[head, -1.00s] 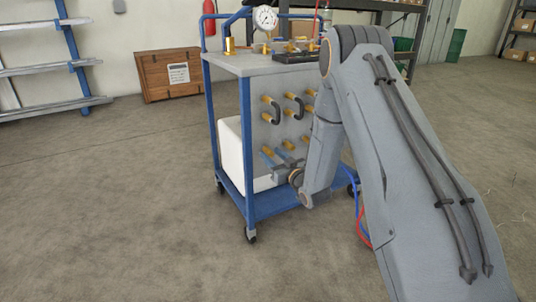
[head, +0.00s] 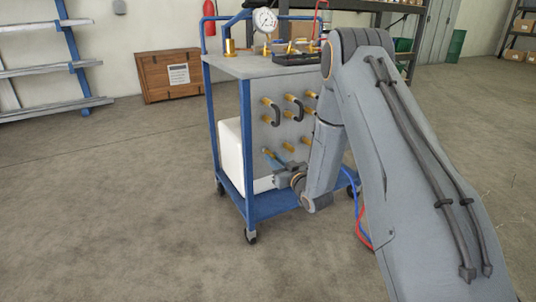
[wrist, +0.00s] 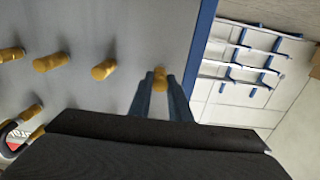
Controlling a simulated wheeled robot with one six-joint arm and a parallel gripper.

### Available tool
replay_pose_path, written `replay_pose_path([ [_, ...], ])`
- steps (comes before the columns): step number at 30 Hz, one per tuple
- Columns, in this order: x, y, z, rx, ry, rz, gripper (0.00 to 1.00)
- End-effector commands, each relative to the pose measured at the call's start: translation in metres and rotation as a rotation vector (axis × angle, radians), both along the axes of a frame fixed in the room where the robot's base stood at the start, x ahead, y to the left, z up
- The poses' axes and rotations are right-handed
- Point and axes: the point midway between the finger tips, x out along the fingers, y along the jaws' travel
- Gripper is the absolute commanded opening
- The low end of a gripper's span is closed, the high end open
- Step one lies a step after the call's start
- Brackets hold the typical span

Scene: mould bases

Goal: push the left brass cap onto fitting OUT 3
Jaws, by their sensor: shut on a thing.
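My gripper (wrist: 161,85) is shut on a brass cap (wrist: 159,77) in the wrist view, with a finger on each side of it. In the head view my gripper (head: 274,161) is low at the left of the cart's grey panel (head: 259,132), beside the lower row of brass fittings. That row shows in the wrist view as a brass fitting (wrist: 105,68) beside the held cap and others farther left. I cannot tell whether the cap touches or sits on a fitting behind it. No fitting label is readable, so I cannot pick out OUT 3.
The cart has a blue frame post (head: 246,150) at the panel's left edge. Black looped hoses (head: 298,109) join fittings in the upper rows. A gauge (head: 265,20) and a dark tray (head: 295,58) are on top. Open floor lies left of the cart.

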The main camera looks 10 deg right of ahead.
Motion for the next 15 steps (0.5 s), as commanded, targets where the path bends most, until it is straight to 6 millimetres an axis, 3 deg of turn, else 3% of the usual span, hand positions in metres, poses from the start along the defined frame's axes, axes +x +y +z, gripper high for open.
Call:
replay_pose_path([
  [15, -0.018, -0.006, 0.001, 0.001, 0.0, -0.001, 0.0],
])
